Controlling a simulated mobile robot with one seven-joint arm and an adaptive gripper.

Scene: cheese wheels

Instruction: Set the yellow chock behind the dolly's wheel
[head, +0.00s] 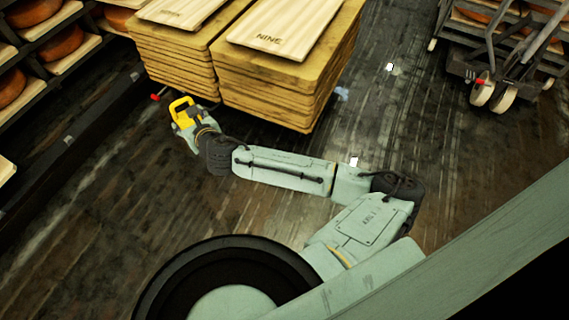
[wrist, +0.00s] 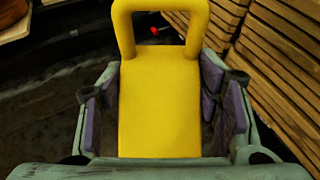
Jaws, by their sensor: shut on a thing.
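My gripper (head: 184,122) is shut on the yellow chock (head: 181,104), near the left front corner of the stacked boards. In the wrist view the chock (wrist: 160,110) sits between the two finger pads (wrist: 160,105), with its loop handle pointing away from me. The chock appears to be held above the floor. A small red-tipped part (head: 155,97) shows low beside the board stacks, just left of the chock, and also beyond the handle in the wrist view (wrist: 154,30). The dolly's wheel under the boards is hidden.
Two tall board stacks (head: 270,90) stand close to the right of my gripper. A rack with cheese wheels (head: 62,42) runs along the left. A grey cart with white wheels (head: 482,92) stands at the upper right. The dark wooden floor (head: 110,175) is open between them.

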